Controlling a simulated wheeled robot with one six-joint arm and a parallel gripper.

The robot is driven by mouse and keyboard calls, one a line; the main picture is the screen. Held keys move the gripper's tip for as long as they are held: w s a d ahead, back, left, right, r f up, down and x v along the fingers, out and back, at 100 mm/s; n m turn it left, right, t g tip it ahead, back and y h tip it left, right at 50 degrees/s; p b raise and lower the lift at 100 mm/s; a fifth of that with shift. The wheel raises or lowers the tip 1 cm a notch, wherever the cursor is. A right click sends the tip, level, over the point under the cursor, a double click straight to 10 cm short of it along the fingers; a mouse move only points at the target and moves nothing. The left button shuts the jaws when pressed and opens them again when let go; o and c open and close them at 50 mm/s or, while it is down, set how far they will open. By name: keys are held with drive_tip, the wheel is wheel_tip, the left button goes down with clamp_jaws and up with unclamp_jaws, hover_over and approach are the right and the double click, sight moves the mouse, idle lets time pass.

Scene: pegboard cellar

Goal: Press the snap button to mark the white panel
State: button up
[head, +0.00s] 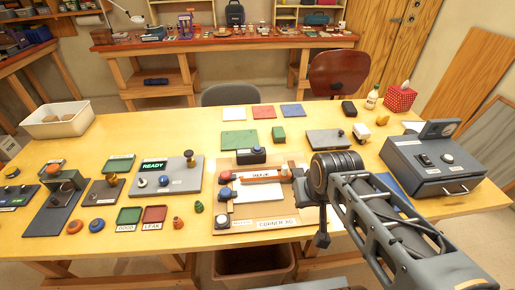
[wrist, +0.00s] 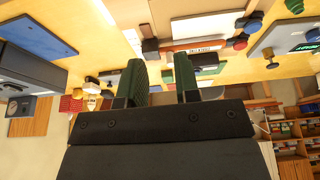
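A tan board labelled like a corner jig (head: 285,224) lies at the middle of the table's near side. A white panel (head: 245,209) lies on it, below an orange bar (head: 262,174) with a white label. The head view hides my fingers behind my wrist.
A grey box with buttons (head: 432,165) stands right of the jig. A grey READY console (head: 165,181) stands left, near green and red trays (head: 154,214). White, red and blue squares (head: 263,111) lie at the back. A white bin (head: 57,120) is far left.

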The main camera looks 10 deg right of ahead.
clamp_jaws()
idle(1.4)
